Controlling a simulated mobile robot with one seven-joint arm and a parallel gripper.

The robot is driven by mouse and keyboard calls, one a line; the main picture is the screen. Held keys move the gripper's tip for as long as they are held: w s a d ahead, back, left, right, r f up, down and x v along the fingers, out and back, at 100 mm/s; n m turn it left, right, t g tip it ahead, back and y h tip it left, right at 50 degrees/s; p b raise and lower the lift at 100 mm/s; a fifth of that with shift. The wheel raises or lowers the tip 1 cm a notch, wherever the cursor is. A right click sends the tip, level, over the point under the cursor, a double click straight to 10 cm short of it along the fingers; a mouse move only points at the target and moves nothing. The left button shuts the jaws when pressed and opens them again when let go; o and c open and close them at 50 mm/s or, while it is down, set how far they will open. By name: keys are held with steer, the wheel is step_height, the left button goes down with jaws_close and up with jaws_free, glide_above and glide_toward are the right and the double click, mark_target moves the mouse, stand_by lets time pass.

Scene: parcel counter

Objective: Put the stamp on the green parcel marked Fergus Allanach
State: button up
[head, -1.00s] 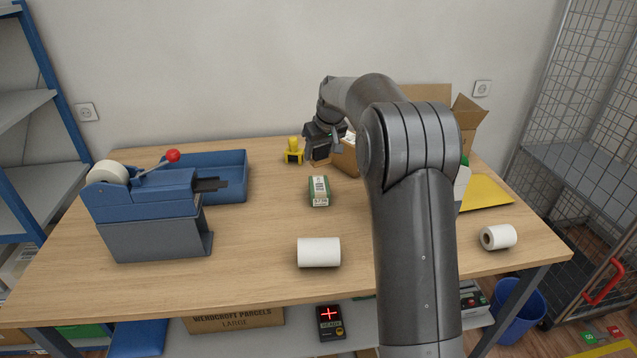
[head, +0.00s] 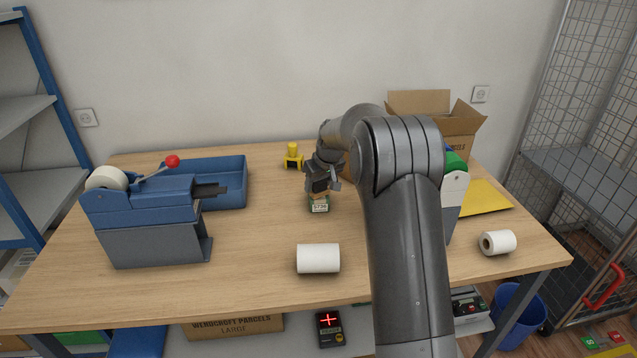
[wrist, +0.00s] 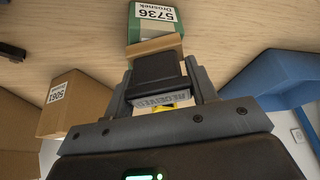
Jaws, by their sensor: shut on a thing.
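My gripper (head: 319,188) is shut on the stamp (wrist: 155,75), a dark block with a "RECEIVED" plate and a light brown base. The brown base overlaps the parcel's near end in that view. I cannot tell whether they touch.
A yellow stamp-like item (head: 293,157) stands behind. A blue tray (head: 215,165) and tape dispenser (head: 150,205) are left. White rolls (head: 318,258) (head: 497,242) lie in front and right. A green-and-white box (head: 455,185), yellow envelope (head: 484,197) and open carton (head: 440,108) are right.

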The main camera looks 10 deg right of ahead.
steer(key=o, duration=1)
steer(key=shift+f, duration=0.1)
steer(key=shift+c, duration=0.2)
steer(key=v, duration=1.2)
steer(key=s+r+m, duration=0.1)
steer(key=s+r, duration=0.6)
steer(key=s, duration=0.4)
steer(key=s+f+m+t+h, duration=0.1)
steer(key=s+f+m, duration=0.2)
steer(key=s, duration=2.9)
steer(key=shift+s+d+f+h, duration=0.2)
steer(key=shift+d+f+h, duration=0.1)
steer(key=shift+h, duration=0.1)
